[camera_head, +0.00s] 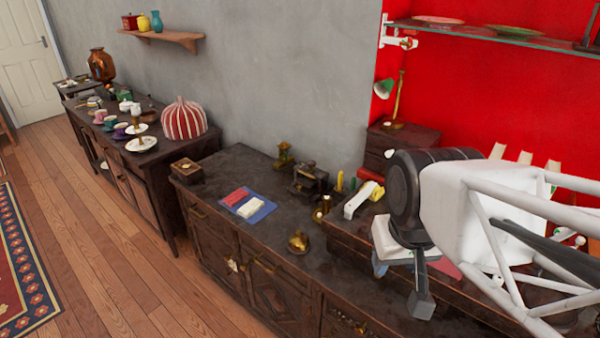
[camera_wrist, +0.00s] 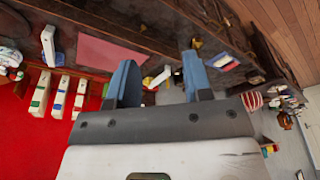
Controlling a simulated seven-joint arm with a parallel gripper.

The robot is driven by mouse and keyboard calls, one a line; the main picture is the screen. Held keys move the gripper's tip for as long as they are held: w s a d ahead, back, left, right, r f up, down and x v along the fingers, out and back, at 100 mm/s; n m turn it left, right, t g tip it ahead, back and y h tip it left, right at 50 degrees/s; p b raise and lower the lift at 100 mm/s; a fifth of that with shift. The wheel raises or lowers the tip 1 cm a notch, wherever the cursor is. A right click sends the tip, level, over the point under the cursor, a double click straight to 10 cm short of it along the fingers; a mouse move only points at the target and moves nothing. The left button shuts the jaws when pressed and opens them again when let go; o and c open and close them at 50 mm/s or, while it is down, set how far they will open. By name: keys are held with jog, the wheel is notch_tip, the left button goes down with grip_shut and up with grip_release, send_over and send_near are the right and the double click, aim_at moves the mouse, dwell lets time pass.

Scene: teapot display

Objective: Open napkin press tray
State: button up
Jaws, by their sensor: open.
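A small dark press-like stand (camera_head: 310,181), which looks like the napkin press, stands on the dark cabinet top near the wall. I cannot make out its tray or whether that is open. Folded red cloth (camera_head: 235,196) and white cloth (camera_head: 250,208) lie on a blue cloth (camera_head: 262,213) to its left. My gripper (camera_head: 400,284) is over the right part of the furniture, apart from the press. In the wrist view my gripper (camera_wrist: 160,80) has its two blue fingers wide apart with nothing held between them.
A small wooden box (camera_head: 186,171) sits at the cabinet's left end. A brass piece (camera_head: 299,241) stands near the front edge. A white long-shaped object (camera_head: 358,200) lies between the press and my arm. A green lamp (camera_head: 386,88) stands behind. Cabinet top between cloths and brass piece is clear.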

jog(key=w, duration=0.1)
jog(key=m+h, duration=0.3)
jog(key=m, duration=0.6)
send_over(299, 186)
jog(key=s+a, duration=0.3)
notch_tip(299, 186, down, 29)
jog(key=shift+w+d+f+t, duration=0.1)
jog(key=shift+w+f+t, duration=0.1)
jog(key=shift+t, duration=0.1)
jog(key=shift+x, duration=3.85)
